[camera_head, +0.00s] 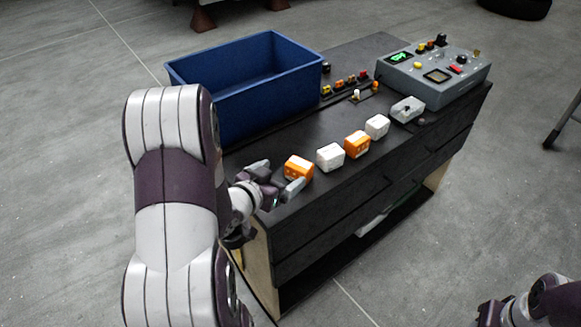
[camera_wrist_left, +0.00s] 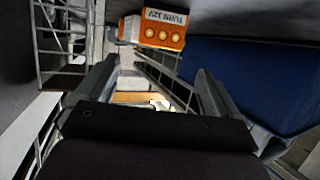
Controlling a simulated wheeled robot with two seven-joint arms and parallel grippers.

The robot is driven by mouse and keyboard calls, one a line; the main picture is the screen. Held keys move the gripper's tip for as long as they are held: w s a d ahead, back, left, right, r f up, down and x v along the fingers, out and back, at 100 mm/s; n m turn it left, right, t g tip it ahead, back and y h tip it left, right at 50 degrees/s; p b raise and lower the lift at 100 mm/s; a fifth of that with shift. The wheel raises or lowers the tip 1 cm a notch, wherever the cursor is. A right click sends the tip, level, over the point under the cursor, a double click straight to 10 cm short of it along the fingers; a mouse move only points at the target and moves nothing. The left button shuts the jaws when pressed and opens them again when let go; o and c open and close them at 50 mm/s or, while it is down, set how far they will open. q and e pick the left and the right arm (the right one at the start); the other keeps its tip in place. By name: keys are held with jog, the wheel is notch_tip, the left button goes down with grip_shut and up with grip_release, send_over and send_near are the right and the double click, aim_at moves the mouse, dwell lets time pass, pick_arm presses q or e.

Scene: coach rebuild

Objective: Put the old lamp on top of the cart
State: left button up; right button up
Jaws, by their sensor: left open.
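The dark cart (camera_head: 330,220) carries a row of small box-shaped lamps. A greyish lamp (camera_head: 407,109) sits at the far end. I cannot tell which is the old lamp. My left gripper (camera_head: 276,178) is open and empty, its fingers just short of the nearest orange lamp. My right gripper (camera_head: 492,312) is only partly in view.
A blue bin (camera_head: 245,85) stands on the cart's left side, close to my left arm. A grey test box (camera_head: 433,75) with buttons is at the far right end. Small coloured parts (camera_head: 347,85) lie between them. The floor around the cart is mostly clear.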

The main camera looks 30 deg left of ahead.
pick_arm(q)
jog(key=s+g, duration=0.1)
jog(key=s+d+g+y, duration=0.1)
jog(key=s+g, duration=0.1)
jog(key=s+f+g, duration=0.1)
jog(key=g, duration=0.1)
jog(key=shift+s+d+f+y, duration=0.1)
jog(key=shift+s+d+y, duration=0.05)
jog(key=shift+d+y, duration=0.15)
jog(key=s+d+g, duration=0.7)
jog(key=s+d, duration=0.1)
jog(key=d, duration=0.3)
jog(key=shift+s+g+h, duration=0.3)
jog(key=shift+s+h, duration=0.1)
